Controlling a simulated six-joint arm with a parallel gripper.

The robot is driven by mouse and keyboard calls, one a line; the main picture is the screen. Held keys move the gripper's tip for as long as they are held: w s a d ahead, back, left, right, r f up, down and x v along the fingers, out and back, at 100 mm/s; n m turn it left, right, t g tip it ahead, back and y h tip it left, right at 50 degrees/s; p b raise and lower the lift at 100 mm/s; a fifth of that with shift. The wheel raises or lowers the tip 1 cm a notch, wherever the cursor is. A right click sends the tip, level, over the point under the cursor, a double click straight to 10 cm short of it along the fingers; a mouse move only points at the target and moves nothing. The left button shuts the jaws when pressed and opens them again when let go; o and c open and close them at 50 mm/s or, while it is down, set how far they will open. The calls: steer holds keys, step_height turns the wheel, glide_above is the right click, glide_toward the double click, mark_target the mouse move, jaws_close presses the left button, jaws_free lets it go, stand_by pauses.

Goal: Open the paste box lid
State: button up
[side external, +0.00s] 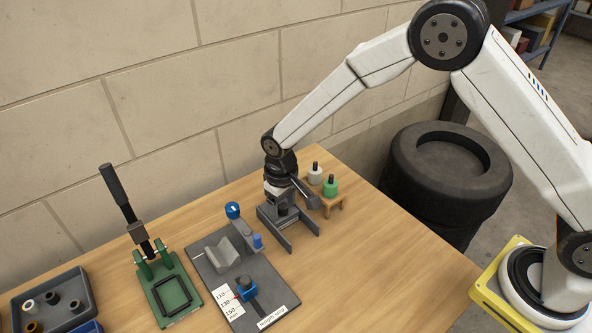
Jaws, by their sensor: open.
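My gripper (304,242) points down close over the wooden table, with its two grey fingers spread apart. A small dark rounded piece (283,208) shows between the fingers; I cannot tell whether it is part of my gripper or of the paste box. No paste box or lid can be clearly made out. My gripper partly hides that stand.
A grey fixture plate (213,274) with a V-block, blue knobs and a length scale lies left of my gripper. Further left are a green lever press (170,290) and a dark bin (84,284) of small rings. The table's right front is clear. A wall stands behind.

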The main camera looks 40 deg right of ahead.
steer(key=shift+f, duration=0.2)
jaws_close()
stand_by(1.4)
